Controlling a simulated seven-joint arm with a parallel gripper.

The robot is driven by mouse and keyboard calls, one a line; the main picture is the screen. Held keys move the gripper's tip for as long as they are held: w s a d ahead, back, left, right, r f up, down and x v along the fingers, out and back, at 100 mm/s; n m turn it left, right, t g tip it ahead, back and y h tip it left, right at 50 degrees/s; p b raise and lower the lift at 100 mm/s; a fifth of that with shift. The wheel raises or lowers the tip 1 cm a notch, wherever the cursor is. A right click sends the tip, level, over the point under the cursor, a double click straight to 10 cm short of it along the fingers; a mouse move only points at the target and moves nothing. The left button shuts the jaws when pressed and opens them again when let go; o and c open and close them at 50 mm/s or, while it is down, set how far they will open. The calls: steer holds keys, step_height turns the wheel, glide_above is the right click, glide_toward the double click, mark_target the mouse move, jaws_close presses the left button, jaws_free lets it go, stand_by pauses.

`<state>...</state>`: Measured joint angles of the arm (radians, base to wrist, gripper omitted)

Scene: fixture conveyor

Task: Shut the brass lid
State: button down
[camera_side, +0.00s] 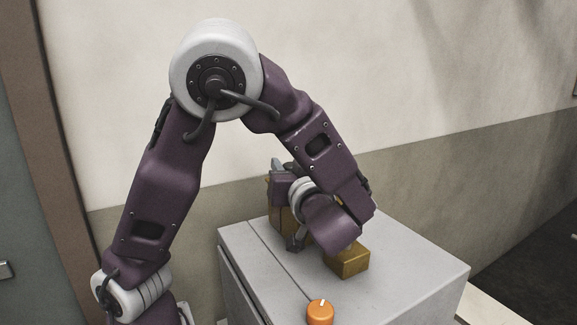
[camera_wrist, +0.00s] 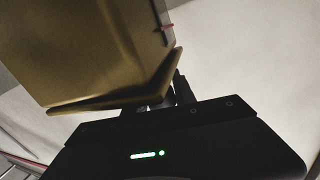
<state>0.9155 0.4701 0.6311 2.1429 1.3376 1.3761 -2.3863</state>
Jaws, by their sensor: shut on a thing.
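The brass lid (camera_side: 275,192) stands raised at the left of a brass box (camera_side: 350,262), which is partly hidden behind my wrist. In the wrist view brass (camera_wrist: 90,50) fills the upper left, with a thin tilted edge near the fingers. My gripper (camera_side: 286,208) is at the raised brass part, turned to the left. In the wrist view my gripper (camera_wrist: 165,98) is shut on the lid's edge. The exact contact is dark and partly hidden, and I cannot tell the lid's exact angle.
The box stands on a grey cabinet (camera_side: 410,275) with a seam across its top. An orange knob (camera_side: 320,312) with a pale mark sits at the cabinet's front. The cabinet top to the right of the box is clear. A wall (camera_side: 420,90) stands behind.

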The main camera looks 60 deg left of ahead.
steer(key=shift+s+f, duration=0.1)
steer(key=c, duration=1.1)
jaws_free()
steer(key=v, duration=0.7)
